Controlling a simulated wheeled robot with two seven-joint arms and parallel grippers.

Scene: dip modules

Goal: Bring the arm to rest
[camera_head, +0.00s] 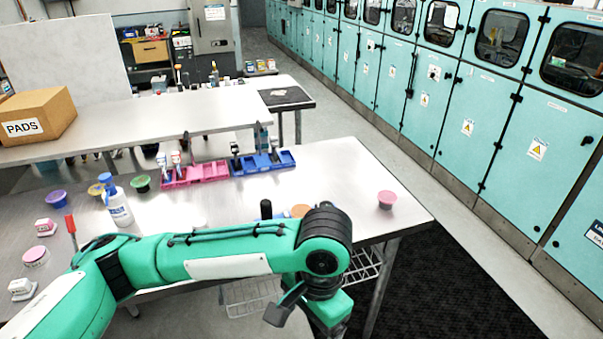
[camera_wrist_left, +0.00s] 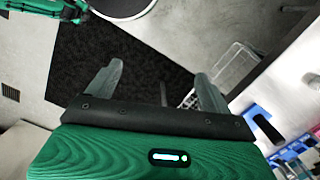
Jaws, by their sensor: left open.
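My left arm (camera_head: 230,252) comes in from the left in the head view, crosses in front of the metal table and bends down past its front edge. My left gripper (camera_wrist_left: 158,82) shows in the wrist view with its two grey fingers apart and nothing between them. It is over the floor and a black mat (camera_wrist_left: 120,62), beside the table. In the head view the gripper's fingertips are not clearly seen. My right gripper is in neither view.
The metal table (camera_head: 330,170) holds a pink rack (camera_head: 209,172), a blue rack (camera_head: 262,163), a white bottle (camera_head: 118,207) and several coloured cups, one pink cup (camera_head: 387,199) near the right corner. A wire shelf (camera_head: 250,300) sits below. Teal cabinets (camera_head: 440,100) line the right.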

